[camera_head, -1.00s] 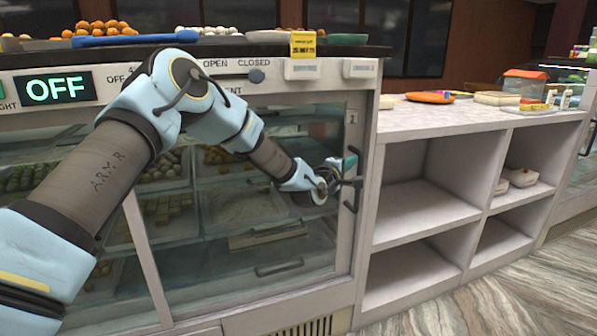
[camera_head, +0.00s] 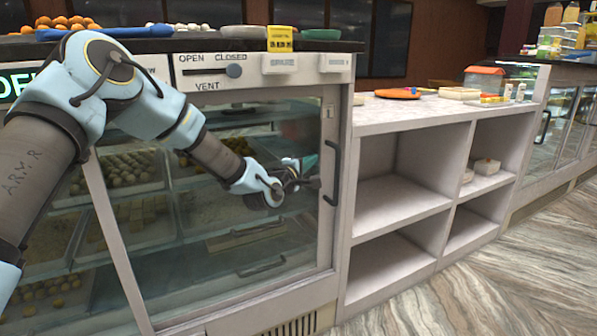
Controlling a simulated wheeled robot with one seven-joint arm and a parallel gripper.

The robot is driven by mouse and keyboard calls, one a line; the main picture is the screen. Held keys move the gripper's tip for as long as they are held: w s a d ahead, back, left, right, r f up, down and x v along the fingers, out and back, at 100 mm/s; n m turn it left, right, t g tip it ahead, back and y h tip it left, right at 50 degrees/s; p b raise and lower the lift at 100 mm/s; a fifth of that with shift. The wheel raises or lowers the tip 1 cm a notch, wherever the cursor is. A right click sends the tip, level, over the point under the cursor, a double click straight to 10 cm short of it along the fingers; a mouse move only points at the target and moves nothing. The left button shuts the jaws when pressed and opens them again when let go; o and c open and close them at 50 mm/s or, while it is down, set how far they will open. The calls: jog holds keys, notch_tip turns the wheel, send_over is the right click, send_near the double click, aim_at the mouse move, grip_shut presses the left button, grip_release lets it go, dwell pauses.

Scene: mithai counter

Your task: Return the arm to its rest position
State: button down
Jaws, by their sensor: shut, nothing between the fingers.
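My arm reaches in from the left in front of the glass display case (camera_head: 240,318). My gripper (camera_head: 310,184) is at the arm's end, small in the picture, in front of the glass and just left of the dark door handle (camera_head: 332,172). A small gap seems to lie between the gripper and the handle. My gripper is shut and holds nothing. The glass door looks shut, with trays of sweets (camera_head: 128,168) behind it.
A vent slider (camera_head: 234,71) sits on the panel above the glass. The countertop (camera_head: 300,46) holds trays and a yellow card (camera_head: 280,38). A white open shelf unit (camera_head: 400,195) stands to the right. The floor (camera_head: 470,285) at lower right is clear.

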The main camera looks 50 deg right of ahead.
jog(key=v, duration=0.6)
jog(key=shift+b, duration=0.4)
jog(key=w+a+m+t+y+p, duration=0.15)
jog(key=w+a+y, duration=0.35)
jog(key=a, duration=0.5)
jog(key=w+a+m+y+p, duration=0.1)
jog(key=w+a+y+p, duration=0.15)
jog(key=w+a, duration=0.6)
jog(key=w+a+m+t+y+p, duration=0.1)
jog(key=w+a+m+y+p, duration=0.15)
jog(key=a, duration=1.05)
jog(key=s+a+r+n+g+y+p, duration=0.15)
jog(key=a+y, duration=0.35)
jog(key=a, duration=1.3)
jog(key=s+a+r+g+y+p, duration=0.1)
jog(key=s+a, duration=0.4)
jog(key=a, duration=0.2)
jog(key=s+a+r+g+y+p, duration=0.1)
jog(key=s+a+r+g+p, duration=0.1)
jog(key=s+a, duration=0.3)
jog(key=shift+a+r, duration=0.3)
jog(key=shift+a, duration=0.9)
jog(key=shift+w, duration=0.1)
